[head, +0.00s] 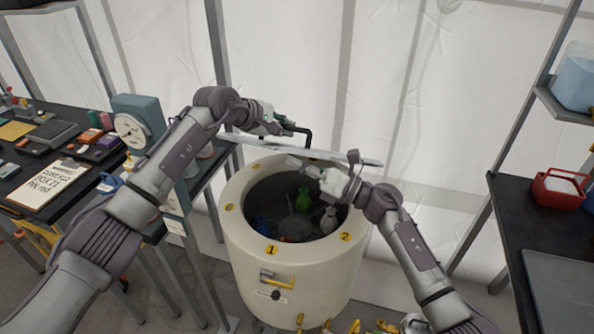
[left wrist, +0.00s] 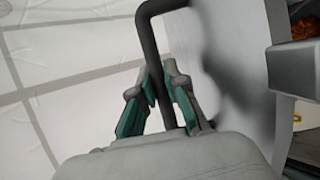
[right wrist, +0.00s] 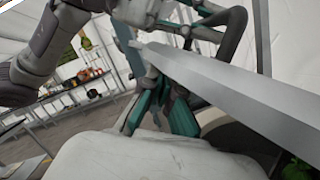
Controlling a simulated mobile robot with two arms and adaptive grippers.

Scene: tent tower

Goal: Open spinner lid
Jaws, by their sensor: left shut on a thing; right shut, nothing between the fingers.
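The spinner (head: 285,278) is a cream drum with an open top and yellow numbered marks on its rim. Its grey lid (head: 345,157) is off the opening, seen almost edge-on as a tilted slab above the back rim. My left gripper (head: 290,127) is shut on the lid's black handle (head: 307,138); the handle bar (left wrist: 150,50) runs between the teal fingers in the left wrist view (left wrist: 165,90). My right gripper (head: 303,165) is shut and empty just under the lid, over the drum's mouth. In the right wrist view the lid's edge (right wrist: 215,85) crosses close to its fingers (right wrist: 163,100).
Inside the drum lie a green object (head: 287,193), a grey bag (head: 328,220) and other items. A dark bench with a clipboard (head: 48,185) and a dial scale (head: 133,128) stands at left. A red bin (head: 558,190) sits on the right bench. White tent wall is behind.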

